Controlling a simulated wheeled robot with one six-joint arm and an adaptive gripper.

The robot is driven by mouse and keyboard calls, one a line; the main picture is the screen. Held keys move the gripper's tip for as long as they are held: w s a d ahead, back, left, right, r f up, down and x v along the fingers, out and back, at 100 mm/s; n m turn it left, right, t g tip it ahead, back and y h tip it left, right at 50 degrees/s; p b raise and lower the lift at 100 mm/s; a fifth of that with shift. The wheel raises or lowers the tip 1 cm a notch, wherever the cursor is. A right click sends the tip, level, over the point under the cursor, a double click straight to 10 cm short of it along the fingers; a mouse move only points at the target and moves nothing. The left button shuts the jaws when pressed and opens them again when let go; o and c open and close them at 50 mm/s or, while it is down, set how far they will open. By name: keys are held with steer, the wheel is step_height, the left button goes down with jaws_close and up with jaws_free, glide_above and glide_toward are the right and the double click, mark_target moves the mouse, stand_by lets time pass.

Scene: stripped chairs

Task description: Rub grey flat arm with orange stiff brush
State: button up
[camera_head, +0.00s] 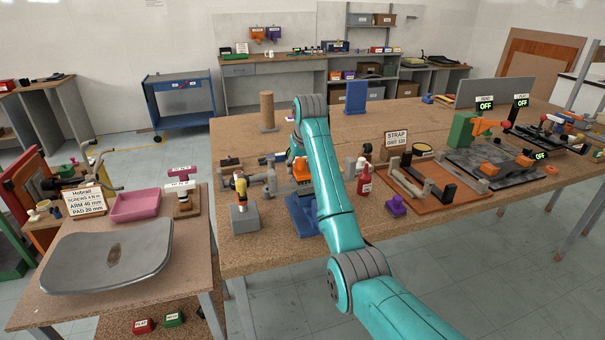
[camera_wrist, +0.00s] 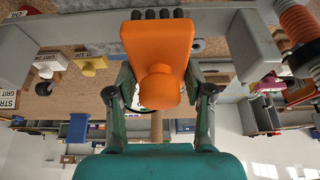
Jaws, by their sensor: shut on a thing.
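My gripper (camera_wrist: 160,85) is shut on the orange brush (camera_wrist: 157,42) in the wrist view, with a finger on each side of its knob. The brush's short dark bristles point to the top of that view. They overlap the grey flat arm (camera_wrist: 220,22), which runs across the top; whether they touch it I cannot tell. In the head view, my arm covers much of the gripper, and a bit of orange (camera_head: 300,170) shows beside it above the blue stand (camera_head: 299,212). The grey arm is hard to make out there.
An orange threaded screw (camera_wrist: 298,20) is close by in the wrist view.

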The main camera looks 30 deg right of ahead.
steer(key=shift+a+r, duration=0.15)
steer(key=shift+r, duration=2.55)
